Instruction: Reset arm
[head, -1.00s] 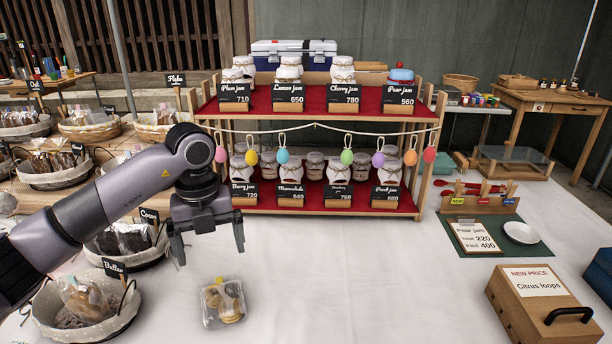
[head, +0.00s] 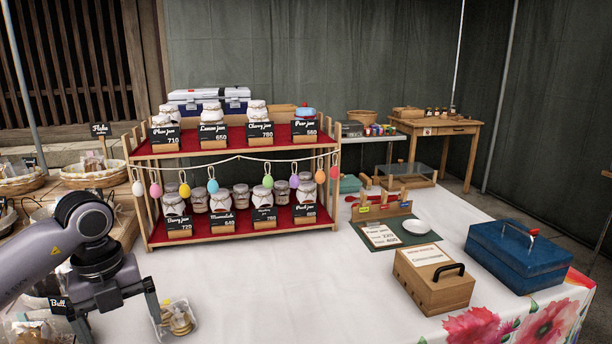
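My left gripper (head: 118,318) comes in from the left in the head view. Its two fingers point down and stand apart, with nothing seen between them. A clear pack of round cookies (head: 178,318) lies on the white tablecloth (head: 270,290) just right of the fingers, apart from them as far as I can see. My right gripper is not in view.
A two-tier jam shelf (head: 235,235) with red cloth stands behind. A wooden box with a handle (head: 434,278) and a blue metal box (head: 528,255) stand at the right. Baskets (head: 95,176) line the left. The tablecloth's front middle is clear.

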